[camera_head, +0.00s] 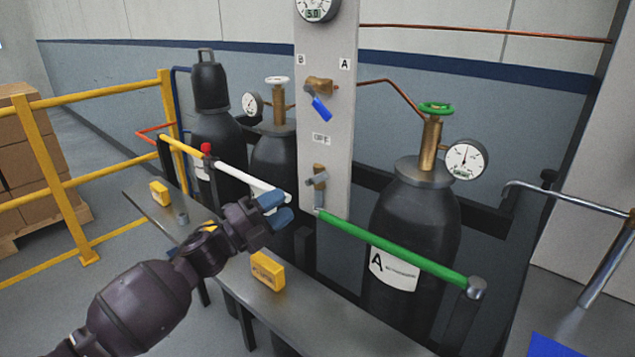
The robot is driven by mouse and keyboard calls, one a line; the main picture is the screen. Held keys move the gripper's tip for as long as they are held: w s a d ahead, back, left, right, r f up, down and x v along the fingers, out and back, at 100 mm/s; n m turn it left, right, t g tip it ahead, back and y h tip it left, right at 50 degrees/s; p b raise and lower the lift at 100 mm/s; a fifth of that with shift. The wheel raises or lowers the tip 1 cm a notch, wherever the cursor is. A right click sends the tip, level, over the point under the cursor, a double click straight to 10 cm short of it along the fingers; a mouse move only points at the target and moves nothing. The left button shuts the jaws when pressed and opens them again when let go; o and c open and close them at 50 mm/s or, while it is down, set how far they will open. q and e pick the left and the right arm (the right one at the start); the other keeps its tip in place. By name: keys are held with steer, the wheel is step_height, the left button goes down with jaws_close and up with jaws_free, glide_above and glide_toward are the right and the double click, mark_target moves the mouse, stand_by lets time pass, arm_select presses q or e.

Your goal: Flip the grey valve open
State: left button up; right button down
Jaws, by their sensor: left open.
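The grey valve (318,180) is a small brass fitting with a grey handle, low on the light grey panel (340,150), below a label that seems to read "OFF". My left gripper (275,207), with blue fingertips, is open and empty. In the picture it is to the left of the valve and a little lower, apart from it, in front of the white bar's end. My right gripper is not in view.
A blue-handled valve (318,101) sits higher on the panel. A green bar (395,246) and a white bar (243,178) run before dark gas cylinders (415,220). A metal bench (310,325) with yellow blocks (267,271) is below my arm. Yellow railings (48,160) stand left.

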mark_target(318, 179)
arm_select(q)
steer(key=w+d+r+m, duration=0.1)
steer(key=w+d+m, duration=0.1)
steer(key=m, duration=0.7)
steer(key=w+d+r+m, duration=0.1)
steer(key=w+d+m, duration=0.1)
steer(key=m, duration=0.8)
steer(key=w+d+r+m, duration=0.1)
steer(key=w+d+m, duration=0.1)
steer(key=m, duration=0.7)
steer(key=shift+w+d+r+m+g+y, duration=0.1)
steer(key=shift+d+r+m+g+y, duration=0.1)
steer(key=shift+d, duration=0.25)
steer(key=shift+d+r+m+g+y, duration=0.1)
steer(key=shift+d+g, duration=0.1)
steer(key=shift+d, duration=0.2)
steer(key=shift+c, duration=0.4)
jaws_close()
